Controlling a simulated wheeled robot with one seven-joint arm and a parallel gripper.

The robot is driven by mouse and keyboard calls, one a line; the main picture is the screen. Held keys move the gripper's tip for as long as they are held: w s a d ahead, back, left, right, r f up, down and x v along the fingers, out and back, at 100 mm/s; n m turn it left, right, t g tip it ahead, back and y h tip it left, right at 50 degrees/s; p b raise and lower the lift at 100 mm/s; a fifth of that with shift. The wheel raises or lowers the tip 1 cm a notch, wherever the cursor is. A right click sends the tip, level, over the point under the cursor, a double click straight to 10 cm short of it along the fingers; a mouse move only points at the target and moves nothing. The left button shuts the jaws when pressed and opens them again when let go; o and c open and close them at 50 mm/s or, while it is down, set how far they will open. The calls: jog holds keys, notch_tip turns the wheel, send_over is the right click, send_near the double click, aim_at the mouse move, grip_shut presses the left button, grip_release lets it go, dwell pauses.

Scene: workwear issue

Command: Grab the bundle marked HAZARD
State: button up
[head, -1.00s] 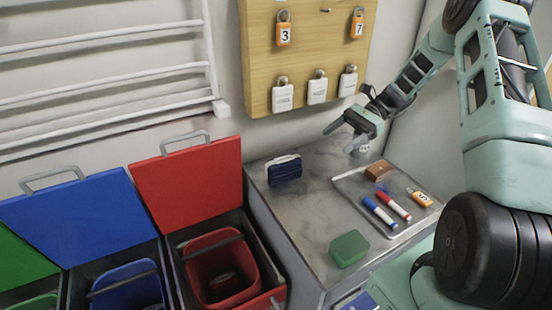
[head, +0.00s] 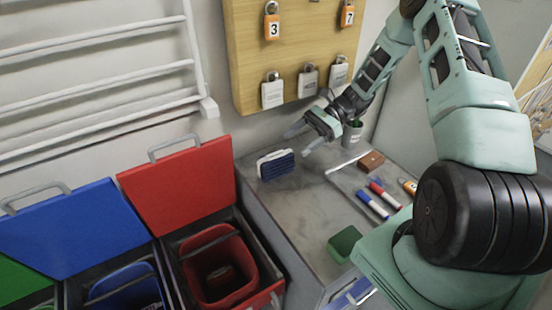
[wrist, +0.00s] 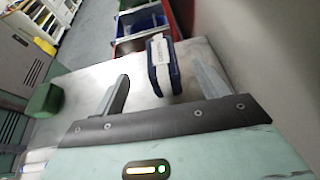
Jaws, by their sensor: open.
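A dark blue folded bundle (head: 276,167) with a white band stands upright at the back left of the grey counter. It also shows in the wrist view (wrist: 174,82), where the lettering on its white band is too small to read surely. My gripper (head: 299,140) is open and empty, a little above and to the right of the bundle in the head view. In the wrist view the bundle lies ahead between the two fingers of my gripper (wrist: 158,68), nearer the right finger. No contact with it is visible.
A green block (head: 344,244) sits at the counter's front edge. A dark cup (head: 352,134) stands behind. Padlocks hang on the wooden board (head: 290,45). Open red (head: 180,185) and blue bins stand left.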

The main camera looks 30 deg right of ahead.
aim_at(280, 154)
jog(key=x, duration=0.3)
jog(key=shift+a+p, duration=0.1)
jog(key=shift+p, duration=0.25)
jog(key=p+x, duration=0.3)
jog(key=x, duration=0.1)
jog(key=shift+a+f, duration=0.15)
jog(key=shift+a, duration=0.2)
jog(key=shift+w+a+f, duration=0.1)
jog(key=shift+a+f, duration=0.15)
jog(key=shift+c, duration=0.3)
jog(key=c, duration=1.1)
jog(key=shift+r+b, duration=0.15)
jog(key=shift+b, duration=0.25)
